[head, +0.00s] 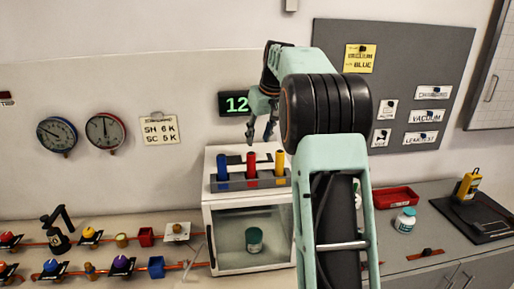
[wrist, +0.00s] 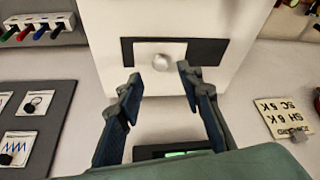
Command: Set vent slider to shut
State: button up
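In the wrist view, the vent slider appears to be a pale plate with a round silver knob (wrist: 162,62), set in a dark slot (wrist: 207,52) on a white surface. More dark slot shows right of the plate than left of it. My gripper (wrist: 158,80) is open and empty, its fingertips on either side of the knob in the picture. Contact with the knob cannot be told. In the head view, my gripper (head: 261,136) points down above the white glass-fronted box (head: 206,197); the slider is not made out there.
A rack with blue, red (head: 252,168) and yellow cylinders stands at the box's front top. A digital display (head: 234,104) is on the wall behind. Valves and blocks line the bench at left; a red tray (head: 397,197) and white jar (head: 405,221) stand at right.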

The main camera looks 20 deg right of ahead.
aim_at(255, 150)
jog(key=x, duration=0.6)
jog(key=shift+w+p, duration=0.1)
jog(key=shift+p, duration=0.2)
jog(key=shift+c, duration=0.4)
jog(key=shift+d, duration=0.1)
grip_shut()
